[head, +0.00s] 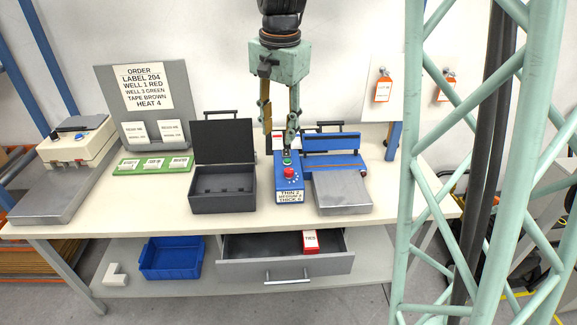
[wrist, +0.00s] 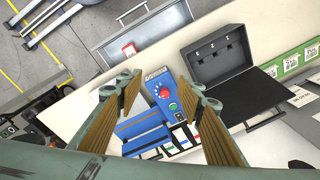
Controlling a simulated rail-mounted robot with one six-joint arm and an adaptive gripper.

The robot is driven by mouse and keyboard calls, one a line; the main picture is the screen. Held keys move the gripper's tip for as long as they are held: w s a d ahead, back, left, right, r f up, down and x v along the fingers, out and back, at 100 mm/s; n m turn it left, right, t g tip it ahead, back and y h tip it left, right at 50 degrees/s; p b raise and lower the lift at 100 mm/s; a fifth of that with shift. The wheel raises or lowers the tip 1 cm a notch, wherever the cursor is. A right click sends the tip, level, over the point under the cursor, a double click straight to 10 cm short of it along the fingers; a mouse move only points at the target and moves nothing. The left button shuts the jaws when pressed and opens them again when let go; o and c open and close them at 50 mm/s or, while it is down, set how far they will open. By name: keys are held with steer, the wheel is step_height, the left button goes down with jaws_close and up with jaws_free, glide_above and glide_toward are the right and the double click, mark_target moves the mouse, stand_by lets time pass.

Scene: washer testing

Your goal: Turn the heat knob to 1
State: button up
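The red heat knob (head: 289,173) is on the sloped face of a blue control box (head: 288,190), and the knob also shows in the wrist view (wrist: 164,93). White dial marks surround it, too small to read, so its setting cannot be told. A green button (head: 286,161) sits behind it. A label (head: 290,196) on the box front reads thin 2, medium and thick 6, with the medium number unclear. My gripper (head: 280,128) is open and empty, above the back of the box. In the wrist view its fingers (wrist: 160,84) stand apart on both sides of the knob.
The blue sealer (head: 335,160) with a grey plate stands right of the box. An open dark case (head: 224,198) stands close on the left. An order board (head: 142,88) reads heat 4. An open drawer (head: 270,262) holds a red box (head: 310,240).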

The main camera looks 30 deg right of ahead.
steer(key=w+d+f+m+p, duration=0.3)
steer(key=w+d+f, duration=0.1)
steer(key=w, duration=0.2)
steer(key=m+g+p, duration=0.1)
steer(key=m+p, duration=0.2)
glide_above(289, 170)
step_height(289, 170, down, 9)
steer(key=shift+w+r, duration=0.1)
steer(key=shift+f, duration=6.9)
steer(key=shift+c, duration=0.6)
steer(key=c, duration=0.7)
